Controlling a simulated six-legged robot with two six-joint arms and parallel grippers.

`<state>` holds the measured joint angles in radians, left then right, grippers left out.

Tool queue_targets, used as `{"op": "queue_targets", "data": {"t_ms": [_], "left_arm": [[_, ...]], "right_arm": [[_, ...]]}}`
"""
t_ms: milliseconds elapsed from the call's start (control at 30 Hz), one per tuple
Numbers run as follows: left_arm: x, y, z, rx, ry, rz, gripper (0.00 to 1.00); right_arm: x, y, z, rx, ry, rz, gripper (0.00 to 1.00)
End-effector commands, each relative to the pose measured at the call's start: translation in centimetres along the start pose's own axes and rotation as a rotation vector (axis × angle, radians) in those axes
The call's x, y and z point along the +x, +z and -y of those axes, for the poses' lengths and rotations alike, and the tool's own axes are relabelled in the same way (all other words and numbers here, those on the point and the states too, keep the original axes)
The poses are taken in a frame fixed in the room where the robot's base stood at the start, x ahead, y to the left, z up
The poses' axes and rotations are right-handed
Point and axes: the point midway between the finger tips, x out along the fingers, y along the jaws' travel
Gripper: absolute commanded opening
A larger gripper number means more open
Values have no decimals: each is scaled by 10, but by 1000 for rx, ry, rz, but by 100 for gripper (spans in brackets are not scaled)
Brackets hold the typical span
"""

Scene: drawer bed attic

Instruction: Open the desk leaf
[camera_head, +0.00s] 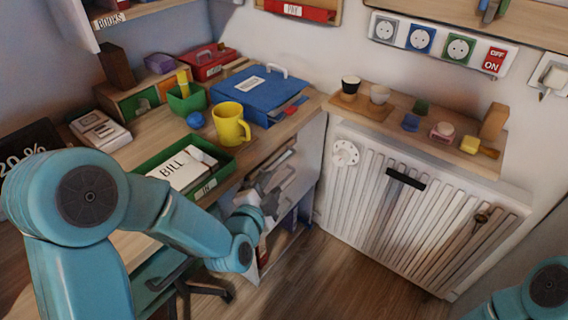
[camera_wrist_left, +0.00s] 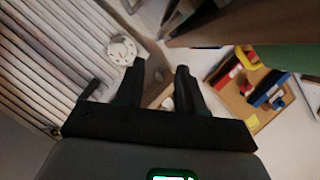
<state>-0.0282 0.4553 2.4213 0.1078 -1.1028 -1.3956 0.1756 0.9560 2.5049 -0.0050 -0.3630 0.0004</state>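The desk (camera_head: 150,135) has a pale panel (camera_head: 303,150) hanging down at its right end, which looks like the desk leaf folded down. I cannot clearly tell its edges or hinge. My left gripper (camera_head: 270,200) is low beside the desk's front right side, near this panel; contact cannot be told. In the left wrist view my left gripper (camera_wrist_left: 160,68) has its two dark fingers apart with nothing clearly held between them. My right arm shows only at the bottom right corner of the head view, and its gripper is out of frame.
On the desk are a yellow mug (camera_head: 231,124), a blue folder (camera_head: 258,92) and a green tray (camera_head: 212,175) with papers. A white radiator (camera_head: 400,215) stands right of the desk, under a wooden shelf (camera_head: 400,110) holding small items. Wooden floor (camera_head: 345,280) is clear between them.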

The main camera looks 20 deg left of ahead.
Motion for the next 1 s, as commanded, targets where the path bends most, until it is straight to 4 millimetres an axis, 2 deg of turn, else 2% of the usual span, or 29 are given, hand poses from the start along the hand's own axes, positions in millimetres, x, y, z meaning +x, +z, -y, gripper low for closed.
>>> {"op": "queue_targets", "data": {"t_ms": [33,300,500,700,933,967,1000], "left_arm": [[13,2,-2,0,-1,0,38],[75,3,-3,-1,0,-1,38],[109,3,-2,-1,2,-1,38],[123,2,-1,-1,3,-1,38],[124,2,-1,-1,3,-1,38],[124,2,-1,-1,3,-1,32],[124,2,-1,-1,3,-1,19]], "right_arm": [[3,0,-1,0,0,1,43],[10,0,-4,1,0,2,43],[13,0,-5,0,0,1,43],[14,0,-5,0,0,1,43],[14,0,-5,0,0,1,43],[14,0,-5,0,0,1,43],[14,0,-5,0,0,1,43]]}}
